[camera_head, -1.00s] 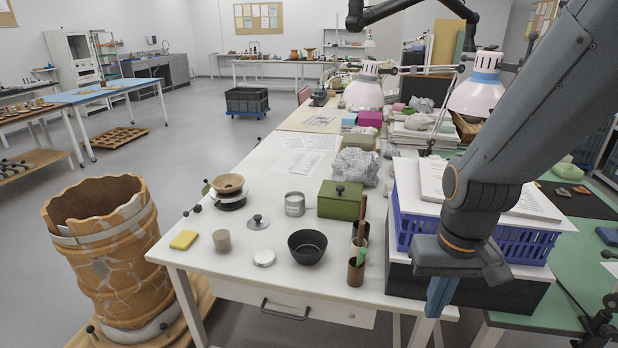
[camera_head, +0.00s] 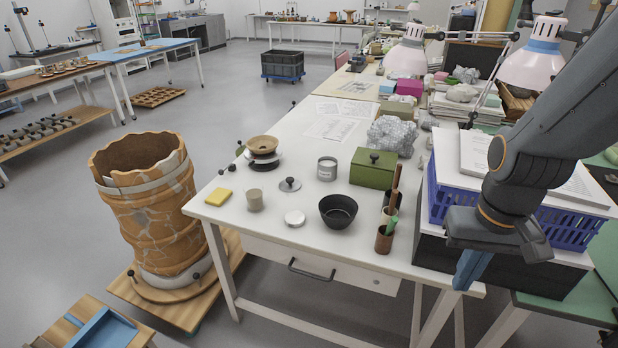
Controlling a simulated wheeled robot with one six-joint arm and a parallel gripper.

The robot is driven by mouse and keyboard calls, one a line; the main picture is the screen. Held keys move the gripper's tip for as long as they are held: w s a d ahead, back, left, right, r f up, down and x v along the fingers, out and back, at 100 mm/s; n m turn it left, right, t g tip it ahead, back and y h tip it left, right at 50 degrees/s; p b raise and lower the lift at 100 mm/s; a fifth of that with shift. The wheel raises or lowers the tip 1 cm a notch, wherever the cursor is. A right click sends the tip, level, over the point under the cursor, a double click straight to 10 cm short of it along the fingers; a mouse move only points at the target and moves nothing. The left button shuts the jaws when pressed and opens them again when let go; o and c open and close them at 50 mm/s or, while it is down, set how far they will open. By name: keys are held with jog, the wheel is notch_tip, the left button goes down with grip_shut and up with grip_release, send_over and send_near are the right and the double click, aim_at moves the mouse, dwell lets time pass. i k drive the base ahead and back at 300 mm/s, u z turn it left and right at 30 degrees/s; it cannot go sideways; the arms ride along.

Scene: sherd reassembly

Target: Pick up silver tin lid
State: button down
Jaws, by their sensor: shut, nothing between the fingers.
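Two round lids lie flat on the white table. One is a pale silver flat disc (camera_head: 294,218) near the front edge. The other is a grey metallic lid with a dark knob (camera_head: 290,185), just behind it. An open silver tin with a label (camera_head: 327,169) stands behind and to the right of them.
A black bowl (camera_head: 338,211), brown tool cup (camera_head: 384,240), green box (camera_head: 373,168), beige cup (camera_head: 254,200) and yellow sponge (camera_head: 218,197) stand around the lids. The blue crate (camera_head: 566,235) is beside my arm. A large cracked vessel (camera_head: 150,215) stands left of the table.

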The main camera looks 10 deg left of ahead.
aim_at(288, 184)
jog(key=u, duration=2.75)
jog(key=i, duration=0.85)
jog(key=z, duration=2.35)
jog(key=i, duration=0.5)
jog(key=u, duration=0.05)
